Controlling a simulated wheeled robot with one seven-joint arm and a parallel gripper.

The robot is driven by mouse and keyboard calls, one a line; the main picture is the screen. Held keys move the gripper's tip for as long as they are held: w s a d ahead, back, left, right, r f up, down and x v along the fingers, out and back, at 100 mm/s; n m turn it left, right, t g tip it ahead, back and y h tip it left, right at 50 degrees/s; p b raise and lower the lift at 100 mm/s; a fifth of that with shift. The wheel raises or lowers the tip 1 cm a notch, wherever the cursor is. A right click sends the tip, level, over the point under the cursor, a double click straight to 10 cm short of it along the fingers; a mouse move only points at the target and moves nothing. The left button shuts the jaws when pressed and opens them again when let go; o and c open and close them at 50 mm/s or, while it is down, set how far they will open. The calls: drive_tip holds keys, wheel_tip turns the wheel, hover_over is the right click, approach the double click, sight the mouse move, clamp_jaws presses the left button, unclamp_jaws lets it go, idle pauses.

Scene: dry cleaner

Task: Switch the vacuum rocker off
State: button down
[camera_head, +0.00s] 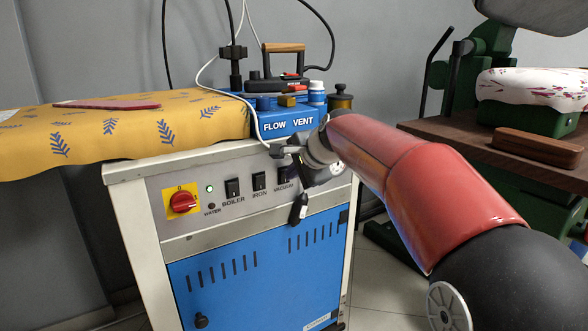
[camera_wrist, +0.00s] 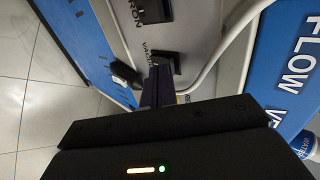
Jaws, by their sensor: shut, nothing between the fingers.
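The vacuum rocker (camera_head: 284,173) is a black switch at the right end of the row on the ironing table's grey control panel. It also shows in the wrist view (camera_wrist: 166,62). My gripper (camera_wrist: 158,78) is shut and empty, its dark fingertips right at the near edge of the rocker. Whether they touch it, I cannot tell. In the head view my wrist partly covers the panel's right end. Which way the rocker is tipped is not clear.
The iron rocker (camera_head: 259,180), boiler rocker (camera_head: 232,188) and red rotary switch (camera_head: 183,202) sit to the left. A black piece (camera_head: 299,207) projects below the vacuum rocker. A white cord (camera_head: 256,127) loops close by. A blue flow/vent box (camera_head: 282,122) stands above.

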drive_tip(key=shift+w, duration=0.1)
drive_tip(key=shift+r, duration=0.1)
drive_tip(key=shift+r+p, duration=0.75)
